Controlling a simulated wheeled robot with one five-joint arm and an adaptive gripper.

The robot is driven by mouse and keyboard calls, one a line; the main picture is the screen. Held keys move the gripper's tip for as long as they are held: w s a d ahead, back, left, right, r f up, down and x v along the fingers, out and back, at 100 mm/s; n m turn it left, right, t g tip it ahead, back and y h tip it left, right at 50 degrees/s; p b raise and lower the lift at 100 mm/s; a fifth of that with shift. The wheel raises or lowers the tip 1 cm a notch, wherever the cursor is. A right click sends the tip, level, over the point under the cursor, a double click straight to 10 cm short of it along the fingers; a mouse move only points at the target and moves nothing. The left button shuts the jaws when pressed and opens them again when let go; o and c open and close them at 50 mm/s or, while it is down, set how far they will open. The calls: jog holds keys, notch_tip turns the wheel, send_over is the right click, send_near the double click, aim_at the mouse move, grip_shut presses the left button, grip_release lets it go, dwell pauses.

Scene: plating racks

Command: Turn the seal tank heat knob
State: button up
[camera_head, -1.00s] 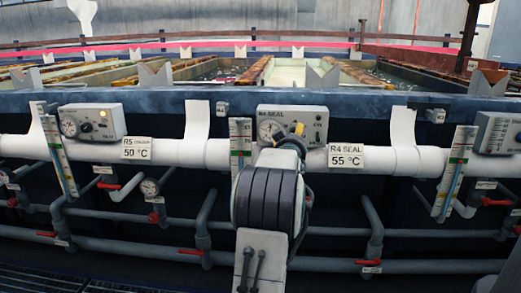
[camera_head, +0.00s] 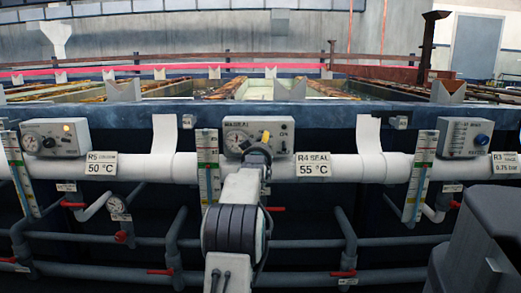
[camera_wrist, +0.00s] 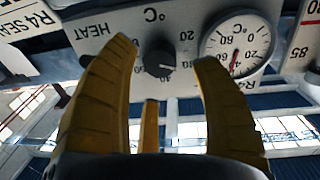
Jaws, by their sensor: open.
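My gripper (camera_wrist: 165,52) is open and empty, with yellow fingers on either side of the knob in the picture. Whether they touch it or are still short of it I cannot tell. In the head view the gripper (camera_head: 265,136) is before the box and hides its knob.
A similar box (camera_head: 62,137) is at left over the "R5 50 °C" sign, another (camera_head: 465,138) with a blue knob at right. Upright thermometers (camera_head: 207,165) flank the seal box. Grey pipes with red valve handles run below. Tanks lie behind the blue ledge (camera_head: 330,113).

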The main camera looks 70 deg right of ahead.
jog(key=shift+p+x, duration=0.4)
jog(key=shift+x, duration=0.8)
jog(key=shift+r, duration=0.15)
grip_shut()
